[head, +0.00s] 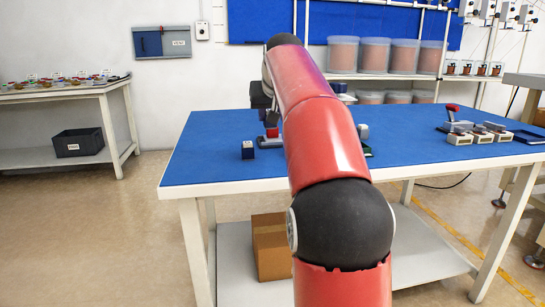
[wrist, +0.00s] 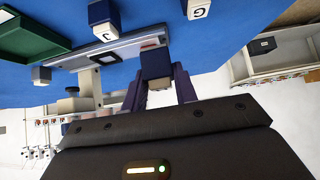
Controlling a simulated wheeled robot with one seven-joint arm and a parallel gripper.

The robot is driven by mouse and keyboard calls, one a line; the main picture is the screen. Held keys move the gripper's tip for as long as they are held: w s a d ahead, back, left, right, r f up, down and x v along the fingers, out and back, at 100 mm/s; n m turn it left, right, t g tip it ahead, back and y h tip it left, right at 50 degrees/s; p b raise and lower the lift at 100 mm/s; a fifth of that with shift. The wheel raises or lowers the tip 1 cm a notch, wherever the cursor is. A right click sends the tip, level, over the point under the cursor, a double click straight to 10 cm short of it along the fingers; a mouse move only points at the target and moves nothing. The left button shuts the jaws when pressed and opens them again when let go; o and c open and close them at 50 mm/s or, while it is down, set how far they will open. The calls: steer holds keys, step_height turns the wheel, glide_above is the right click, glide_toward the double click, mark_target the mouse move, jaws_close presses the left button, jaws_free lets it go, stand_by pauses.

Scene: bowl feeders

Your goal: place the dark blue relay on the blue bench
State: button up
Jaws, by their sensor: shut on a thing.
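My gripper (wrist: 160,82) is at the bottom of the wrist view, its two purple fingers closed on a small dark relay block (wrist: 155,63). The face of this block towards me looks brownish in shade, so its exact blue is hard to tell. The blue bench (head: 215,135) fills the middle of the head view, and its blue top (wrist: 250,22) shows in the wrist view. Whether the held block touches the bench cannot be told.
A grey metal fixture (wrist: 120,50) and a green tray (wrist: 40,32) are close by. In the head view, a dark blue block (head: 248,150) and a red-topped block (head: 272,133) stand left of my arm.

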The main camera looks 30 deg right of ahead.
step_height(320, 180, down, 8)
steer(key=shift+b, duration=1.15)
steer(key=shift+f, duration=0.1)
steer(key=shift+f, duration=0.15)
steer(key=o, duration=1)
steer(key=shift+c, duration=0.2)
steer(key=shift+r, duration=0.3)
steer(key=p+v, duration=0.1)
steer(key=v, duration=1.1)
